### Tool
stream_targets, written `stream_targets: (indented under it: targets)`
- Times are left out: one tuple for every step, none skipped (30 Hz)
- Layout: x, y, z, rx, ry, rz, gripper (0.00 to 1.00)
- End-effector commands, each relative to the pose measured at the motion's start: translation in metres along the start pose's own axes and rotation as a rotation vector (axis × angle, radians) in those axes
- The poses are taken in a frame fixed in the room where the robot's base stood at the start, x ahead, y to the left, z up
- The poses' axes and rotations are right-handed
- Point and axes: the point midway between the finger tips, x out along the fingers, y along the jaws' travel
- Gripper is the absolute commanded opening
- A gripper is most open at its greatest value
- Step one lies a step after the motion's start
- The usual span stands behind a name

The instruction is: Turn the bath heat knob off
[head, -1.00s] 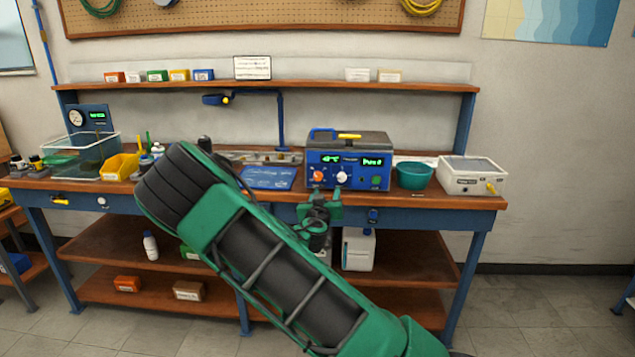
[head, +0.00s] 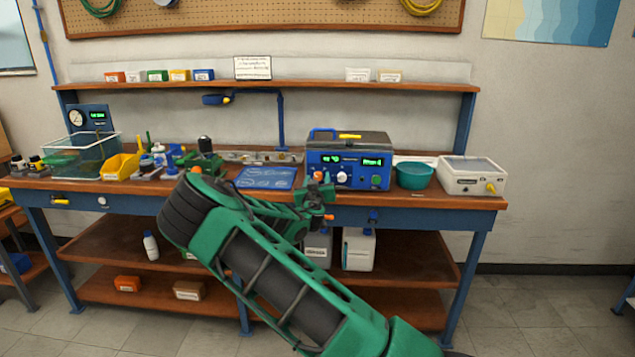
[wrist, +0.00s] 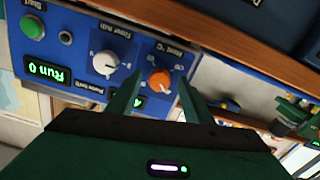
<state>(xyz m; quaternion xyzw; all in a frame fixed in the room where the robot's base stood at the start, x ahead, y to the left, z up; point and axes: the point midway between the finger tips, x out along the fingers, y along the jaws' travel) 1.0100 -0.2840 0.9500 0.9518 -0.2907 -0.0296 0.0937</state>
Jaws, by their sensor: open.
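The bath unit is a blue box (head: 376,183) with a dark top on the bench. Its orange knob (wrist: 160,79), beside the "Heat °C" label, shows in the wrist view, where the panel appears upside down. In the head view the orange knob (head: 318,176) is just above my gripper (head: 322,192). In the wrist view my gripper (wrist: 159,88) is open, with its two green fingers on either side of the orange knob. I cannot tell whether they touch it. A white timer knob (wrist: 105,62) sits just left of the left finger.
A green start button (wrist: 33,27) and a lit "Run 0" display (wrist: 44,70) are on the same panel. A teal bowl (head: 414,176) stands right of the unit, and a blue mat (head: 266,178) lies to its left. The bench's front edge runs below my gripper.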

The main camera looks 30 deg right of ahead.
Motion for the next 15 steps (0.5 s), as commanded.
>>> stream_targets:
  targets:
    - [0.0024,0.0002,-0.0001,-0.001,0.0,0.0,0.46]
    - [0.0033,0.0001,0.0,-0.001,0.0,0.0,0.46]
    - [0.004,0.0001,0.0001,-0.001,0.0,0.0,0.46]
    - [0.0044,0.0001,0.0001,-0.001,0.0,0.0,0.46]
    - [0.0046,0.0001,0.0002,-0.001,-0.001,0.0,0.46]
    - [0.0047,0.0001,0.0002,-0.001,-0.001,0.0,0.46]
    - [0.0046,0.0001,0.0002,-0.001,-0.001,0.0,0.46]
    - [0.0046,0.0002,0.0002,-0.001,-0.001,0.0,0.46]
    - [0.0046,0.0002,0.0002,-0.001,-0.001,0.0,0.46]
    - [0.0045,0.0002,0.0002,-0.001,-0.001,0.0,0.46]
    - [0.0045,0.0002,0.0002,-0.001,-0.001,0.0,0.44]
    - [0.0045,0.0003,0.0002,-0.001,-0.001,0.0,0.34]
    - [0.0045,0.0003,0.0002,-0.001,-0.001,0.0,0.27]
    - [0.0045,0.0003,0.0002,-0.001,-0.001,0.0,0.2]
    - [0.0045,0.0003,0.0002,-0.001,-0.001,0.0,0.11]
